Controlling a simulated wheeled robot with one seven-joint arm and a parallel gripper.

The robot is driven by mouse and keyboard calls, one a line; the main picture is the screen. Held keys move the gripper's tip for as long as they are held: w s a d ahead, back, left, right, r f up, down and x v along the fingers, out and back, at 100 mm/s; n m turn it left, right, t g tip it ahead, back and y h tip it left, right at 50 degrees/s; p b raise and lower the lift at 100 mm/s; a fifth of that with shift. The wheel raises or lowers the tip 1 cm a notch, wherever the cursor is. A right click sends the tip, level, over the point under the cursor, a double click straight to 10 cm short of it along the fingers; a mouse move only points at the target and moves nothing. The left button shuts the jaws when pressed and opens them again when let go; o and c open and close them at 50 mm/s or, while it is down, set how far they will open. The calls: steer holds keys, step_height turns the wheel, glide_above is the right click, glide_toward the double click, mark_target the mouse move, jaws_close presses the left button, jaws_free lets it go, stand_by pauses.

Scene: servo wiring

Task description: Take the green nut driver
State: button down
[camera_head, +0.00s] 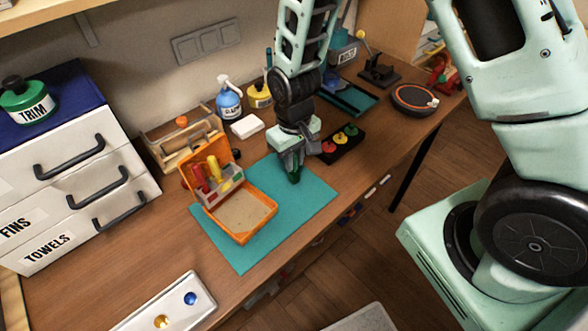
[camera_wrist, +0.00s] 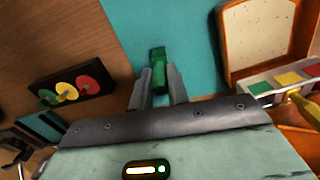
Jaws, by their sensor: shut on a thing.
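The green nut driver (camera_wrist: 158,62) is between the two fingers of my gripper (camera_wrist: 158,84) in the wrist view. The fingers are shut on it. In the head view the green driver (camera_head: 295,174) hangs below my gripper (camera_head: 291,160), over the teal mat (camera_head: 313,197), to the right of the open orange case (camera_head: 236,240). Whether its lower end touches the mat I cannot tell. A red driver (camera_head: 200,177) and a yellow driver (camera_head: 214,167) stand in the case's holder, which has coloured squares along it.
A black block (camera_head: 341,149) with red, yellow and green knobs lies right of my gripper. A white tray (camera_head: 143,322) with a yellow and a blue knob lies at the front left. A blue spray bottle (camera_head: 229,103) stands behind.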

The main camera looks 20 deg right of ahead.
steer(key=shift+r+p, duration=3.5)
steer(key=shift+r, duration=0.95)
